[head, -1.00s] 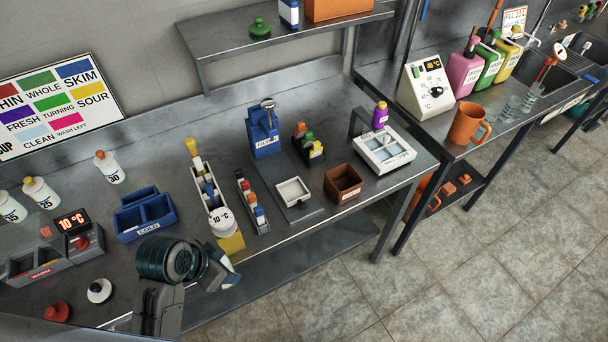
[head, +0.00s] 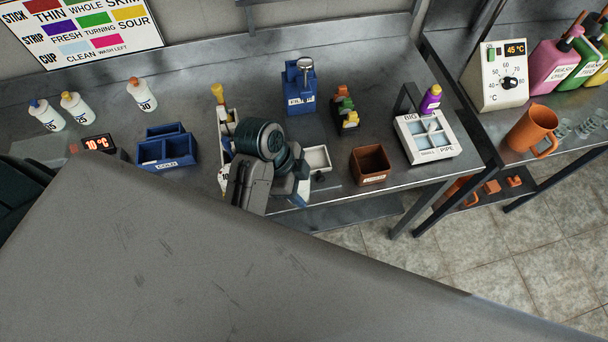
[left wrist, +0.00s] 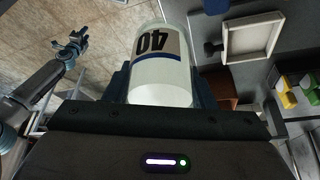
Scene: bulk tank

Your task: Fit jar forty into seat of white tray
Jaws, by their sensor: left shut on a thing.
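My left gripper (left wrist: 160,88) is shut on jar forty (left wrist: 158,75), a white jar with a tan and blue band and the number 40, upside down in the left wrist view. In the head view the left gripper (head: 298,183) is over the bench's front edge, left of a small square white tray (head: 327,168), which it partly overlaps. That tray also shows in the left wrist view (left wrist: 267,52), apart from the jar. A larger white tray (head: 450,149) with several compartments, marked BIG and SMALL PIPE, stands farther right. My right gripper (left wrist: 75,42) is small at the left wrist view's upper left.
A brown box (head: 370,166) stands between the two white trays. A blue dispenser (head: 300,95), a coloured rack (head: 346,115) and a blue divided bin (head: 165,150) stand on the bench.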

